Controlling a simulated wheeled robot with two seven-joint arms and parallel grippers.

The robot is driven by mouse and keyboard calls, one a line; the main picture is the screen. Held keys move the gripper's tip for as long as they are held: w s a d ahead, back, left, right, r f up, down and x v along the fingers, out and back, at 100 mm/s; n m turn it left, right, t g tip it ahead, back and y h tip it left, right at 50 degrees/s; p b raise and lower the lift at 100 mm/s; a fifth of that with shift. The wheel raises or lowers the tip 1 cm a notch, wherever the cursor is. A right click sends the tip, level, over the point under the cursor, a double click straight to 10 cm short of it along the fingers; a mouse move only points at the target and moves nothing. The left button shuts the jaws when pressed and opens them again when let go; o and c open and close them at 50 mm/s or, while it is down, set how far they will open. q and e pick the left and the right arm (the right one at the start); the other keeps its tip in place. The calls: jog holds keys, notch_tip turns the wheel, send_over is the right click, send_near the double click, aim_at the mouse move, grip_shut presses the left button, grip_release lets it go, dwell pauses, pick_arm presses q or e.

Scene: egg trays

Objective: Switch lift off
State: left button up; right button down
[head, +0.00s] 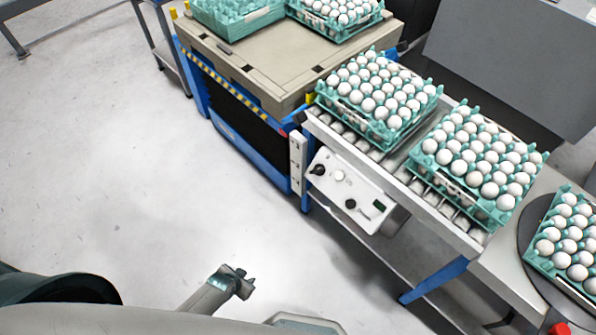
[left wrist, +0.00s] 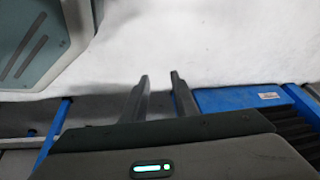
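The lift (head: 262,58) appears to be the beige-topped platform with a blue frame and a yellow-black striped edge, at the upper middle of the head view. A white control panel (head: 343,186) with black knobs and a small dark display is on the conveyor's front side. A narrow white switch box (head: 297,162) is at the lift's near corner. I cannot tell which control belongs to the lift or its setting. My left gripper (head: 243,279) is well below the panel, touching nothing. In the left wrist view its two fingers (left wrist: 160,80) are apart and empty. My right gripper is not in view.
Egg trays (head: 352,117) stand on the roller conveyor, and others sit on top of the lift. A round dark turntable (head: 528,232) holds another tray at right, near a red button (head: 560,328). Blue legs support the conveyor. The pale floor (head: 120,150) at left is clear.

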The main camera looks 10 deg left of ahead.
pick_arm(q)
jog(key=w+d+r+m+t+h, duration=0.1)
jog(key=w+d+r+m, duration=0.15)
jog(key=w+r, duration=0.55)
jog(key=w+d+r+m+t+h, duration=0.1)
jog(key=w+d+r, duration=0.2)
jog(key=w+r, duration=0.45)
jog(key=w+d+r+m+h, duration=0.1)
jog(key=w+d+r, duration=0.2)
jog(key=r, duration=0.2)
jog(key=w+d+r+m+t, duration=0.1)
jog(key=w+d+r+m, duration=0.1)
jog(key=w+r, duration=0.2)
jog(key=w+d+r+m+h, duration=0.1)
jog(key=w+d+r, duration=0.2)
jog(key=r, duration=0.5)
jog(key=shift+w+d+r+m+t+h, duration=0.2)
jog(key=shift+w+d+m+t+h, duration=0.05)
jog(key=shift+d+m+t+h, duration=0.1)
jog(key=shift+w+f+b, duration=0.1)
jog(key=shift+f+b, duration=0.05)
jog(key=shift+b, duration=0.15)
